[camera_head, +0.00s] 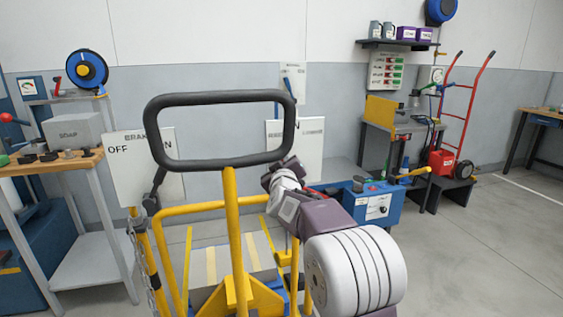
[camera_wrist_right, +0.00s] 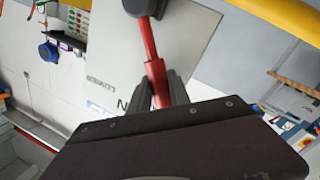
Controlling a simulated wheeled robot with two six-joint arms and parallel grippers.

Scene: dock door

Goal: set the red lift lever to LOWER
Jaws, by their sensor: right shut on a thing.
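The red lift lever (camera_wrist_right: 149,42) shows in the right wrist view, running from a dark round pivot (camera_wrist_right: 146,6) down to my right gripper (camera_wrist_right: 160,92). The gripper's dark fingers are closed around the lever's lower red part. Behind it is a pale panel (camera_wrist_right: 185,45) with the word LOWER to the left of the lever. In the head view the panel (camera_head: 310,165) stands behind the black loop handle, and my right arm reaches up to it. The wrist hides the lever there. I cannot tell which setting the lever points to. My left gripper is not in view.
The black loop handle (camera_head: 215,98) on a yellow post (camera_head: 231,205) stands close in front. A brake panel (camera_head: 125,180) marked OFF is to its left. A workbench (camera_head: 65,165) is far left. A blue machine (camera_head: 380,205) stands right, with open floor beyond it.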

